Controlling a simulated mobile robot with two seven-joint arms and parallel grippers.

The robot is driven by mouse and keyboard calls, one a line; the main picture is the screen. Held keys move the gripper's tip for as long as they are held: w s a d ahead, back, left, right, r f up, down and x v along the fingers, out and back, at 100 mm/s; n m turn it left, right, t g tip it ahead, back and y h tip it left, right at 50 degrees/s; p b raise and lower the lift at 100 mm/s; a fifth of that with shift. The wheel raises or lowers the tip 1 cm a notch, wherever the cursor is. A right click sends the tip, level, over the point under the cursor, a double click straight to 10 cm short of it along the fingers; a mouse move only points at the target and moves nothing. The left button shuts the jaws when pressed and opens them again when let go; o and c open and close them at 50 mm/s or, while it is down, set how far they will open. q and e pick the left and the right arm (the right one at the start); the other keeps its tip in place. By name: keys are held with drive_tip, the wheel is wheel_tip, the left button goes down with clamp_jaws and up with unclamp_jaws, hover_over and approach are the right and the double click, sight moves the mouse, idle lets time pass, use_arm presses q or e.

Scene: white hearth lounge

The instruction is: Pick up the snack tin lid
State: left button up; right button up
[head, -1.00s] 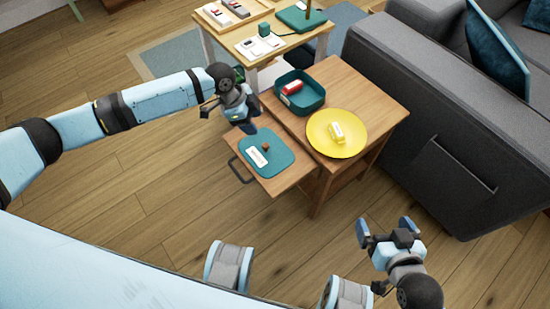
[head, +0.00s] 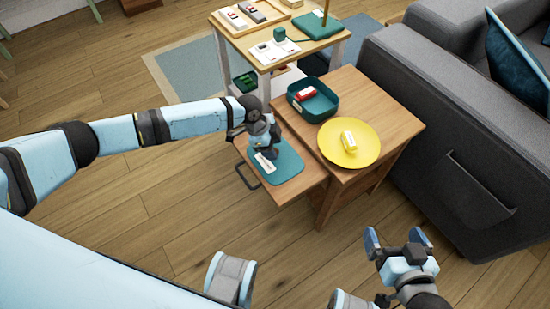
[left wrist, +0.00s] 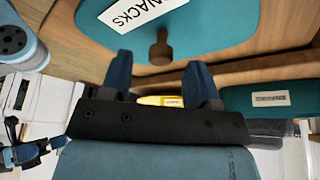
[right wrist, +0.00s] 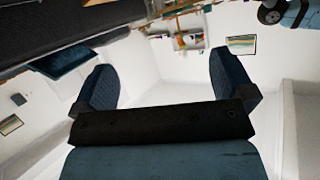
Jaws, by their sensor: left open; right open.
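The snack tin lid (head: 288,168) is a teal rounded panel with a white label. It lies flat on a pulled-out wooden board beside the small wooden table. In the left wrist view the lid (left wrist: 215,25) shows its brown knob (left wrist: 160,50) and part of the label. My left gripper (head: 263,146) is over the lid and hides the knob in the head view. In the left wrist view its open, empty fingers (left wrist: 160,82) point at the knob, which appears just beyond the fingertips. My right gripper (head: 396,240) is open and empty, away from the table.
An open teal tin (head: 312,112) holding a red item stands on the wooden table (head: 385,110). A yellow plate (head: 372,155) with a yellow item (head: 348,142) sits nearby. A taller shelf (head: 265,62) stands behind, and a grey sofa (head: 450,120) is at right.

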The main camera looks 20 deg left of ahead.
use_arm(q)
drive_tip(key=x, duration=0.3)
drive_tip(key=shift+a, duration=0.15)
clamp_jaws()
use_arm(e)
drive_tip(key=shift+w+a+r+t+y, duration=0.2)
drive_tip(key=shift+w+a+r+t, duration=0.1)
drive_tip(key=shift+r, duration=0.3)
drive_tip(key=shift+w+a+r+t+y, duration=0.2)
drive_tip(key=shift+w+r+t, duration=0.1)
drive_tip(key=shift+r, duration=0.3)
use_arm(q)
drive_tip(key=shift+r, duration=0.1)
